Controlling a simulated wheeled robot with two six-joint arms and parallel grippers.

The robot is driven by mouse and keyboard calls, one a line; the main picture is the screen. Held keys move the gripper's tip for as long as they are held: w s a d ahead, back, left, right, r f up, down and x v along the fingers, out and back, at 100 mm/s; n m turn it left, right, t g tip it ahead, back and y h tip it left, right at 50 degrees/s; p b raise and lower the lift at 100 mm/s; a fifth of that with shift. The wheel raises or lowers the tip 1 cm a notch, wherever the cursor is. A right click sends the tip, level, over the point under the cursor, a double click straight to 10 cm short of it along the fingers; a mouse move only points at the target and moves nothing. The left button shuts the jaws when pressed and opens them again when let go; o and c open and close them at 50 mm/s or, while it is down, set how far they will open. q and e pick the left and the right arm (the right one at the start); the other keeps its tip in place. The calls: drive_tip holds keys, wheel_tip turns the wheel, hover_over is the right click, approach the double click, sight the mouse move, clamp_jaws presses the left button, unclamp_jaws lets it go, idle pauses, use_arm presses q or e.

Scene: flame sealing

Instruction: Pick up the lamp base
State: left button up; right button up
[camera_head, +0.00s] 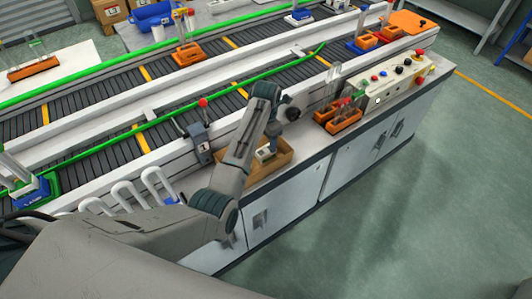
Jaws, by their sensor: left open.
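I cannot clearly pick out the lamp base. A small pale and dark item (265,153) sits in an open brown tray (284,158) on the white bench, and it is too small to name surely. My left gripper (272,132) hangs over this tray, pointing down, just above and beside the item. It is open, and its fingertips are small and partly hidden by my wrist. My left arm covers the tray's left part. My right gripper is not in view.
Orange racks (344,122) with tubes stand right of the tray. A control box (395,80) with buttons is farther right. A conveyor (100,150) with green rails runs behind. A grey post with a red knob (203,102) stands left of the tray. The floor at right is clear.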

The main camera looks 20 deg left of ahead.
sight(266, 150)
use_arm(q)
drive_tip(key=f, duration=0.2)
drive_tip(key=s+f+p, duration=0.1)
drive_tip(key=f, duration=0.1)
drive_tip(key=shift+d+f+p, duration=0.1)
drive_tip(key=shift+f+p, duration=0.1)
drive_tip(key=shift+p, duration=0.1)
drive_tip(key=shift+f, duration=0.35)
drive_tip(key=c, duration=1.1)
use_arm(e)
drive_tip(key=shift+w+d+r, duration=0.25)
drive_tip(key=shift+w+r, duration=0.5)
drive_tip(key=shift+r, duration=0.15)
